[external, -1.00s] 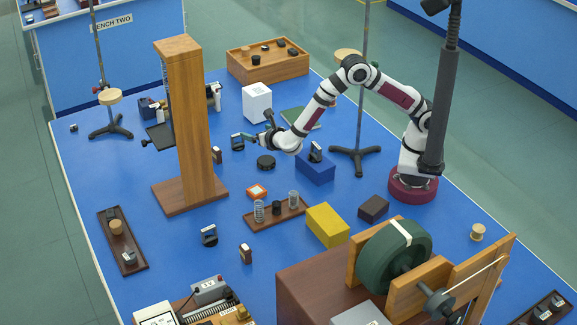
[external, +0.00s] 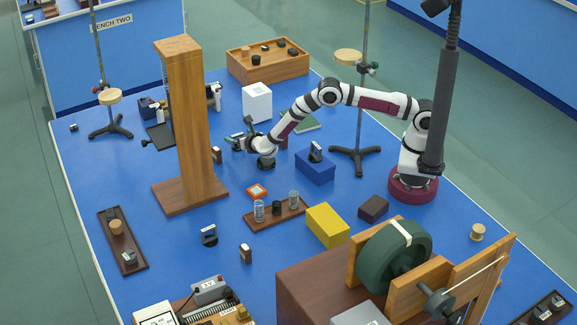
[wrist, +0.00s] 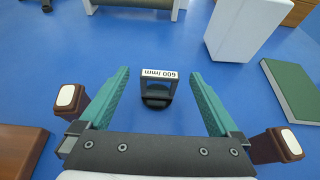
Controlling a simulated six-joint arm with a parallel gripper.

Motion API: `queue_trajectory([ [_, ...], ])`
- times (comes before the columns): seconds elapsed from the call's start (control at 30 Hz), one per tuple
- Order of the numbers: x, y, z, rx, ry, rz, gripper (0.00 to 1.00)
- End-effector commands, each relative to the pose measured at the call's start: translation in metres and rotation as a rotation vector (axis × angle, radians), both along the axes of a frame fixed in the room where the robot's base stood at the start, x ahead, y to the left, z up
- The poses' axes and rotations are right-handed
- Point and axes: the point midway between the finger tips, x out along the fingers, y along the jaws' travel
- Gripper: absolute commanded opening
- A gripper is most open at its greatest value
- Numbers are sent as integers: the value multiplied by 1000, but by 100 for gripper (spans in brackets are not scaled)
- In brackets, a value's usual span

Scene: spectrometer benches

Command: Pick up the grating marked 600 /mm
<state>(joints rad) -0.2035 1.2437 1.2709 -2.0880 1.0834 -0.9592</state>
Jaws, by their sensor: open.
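The grating marked 600 /mm (wrist: 157,85) is a small dark frame on a round black foot, upright on the blue bench, with a white label along its top. In the wrist view it stands ahead of my gripper (wrist: 160,75), between the two teal fingers, with clear gaps to both sides. My gripper is open and empty. In the external view my gripper (external: 238,143) is low over the bench, right of the tall wooden stand, and largely overlaps the grating there.
Small brown blocks flank my gripper, one left (wrist: 70,97) and one right (wrist: 275,145). A white box (wrist: 242,27) and green book (wrist: 290,88) lie beyond to the right. The wooden stand (external: 190,125) rises close left; a blue box (external: 316,171) is right.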

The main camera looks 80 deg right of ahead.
Motion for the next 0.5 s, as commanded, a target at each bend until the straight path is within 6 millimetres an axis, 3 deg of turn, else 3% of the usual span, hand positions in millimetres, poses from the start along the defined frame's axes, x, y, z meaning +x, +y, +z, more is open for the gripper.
queue_trajectory([
  [0.17,0,0,0,0,0,0,98],
  [0.5,0,0,0,0,0,0,36],
])
